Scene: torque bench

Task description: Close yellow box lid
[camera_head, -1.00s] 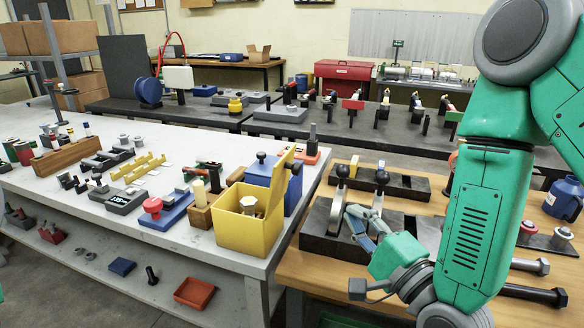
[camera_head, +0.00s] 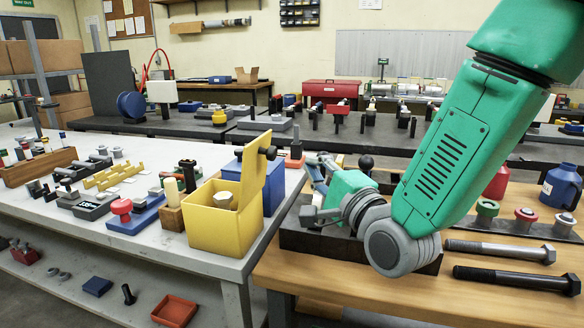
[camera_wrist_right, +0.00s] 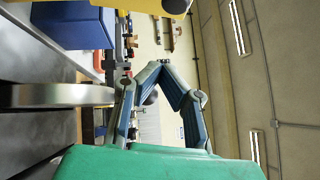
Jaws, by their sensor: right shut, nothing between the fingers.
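The yellow box (camera_head: 222,233) stands on the right end of the white bench. Its lid (camera_head: 254,168) is up, roughly upright at the right side of the box, with a dark knob near its top. A metal bolt-like part (camera_head: 224,199) shows inside. My right gripper (camera_head: 314,163) is to the right of the lid, apart from it in the picture, and partly hidden by my own wrist. In the right wrist view, its fingers (camera_wrist_right: 153,70) come together with nothing between them. A yellow piece (camera_wrist_right: 160,6) shows at the top edge there. My left gripper is not in view.
A blue box (camera_head: 273,190) stands right behind the yellow box. A dark fixture block (camera_head: 310,242) lies under my right arm on the wooden table. Large bolts (camera_head: 510,279) lie at the right. Small tools and fixtures crowd the white bench to the left.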

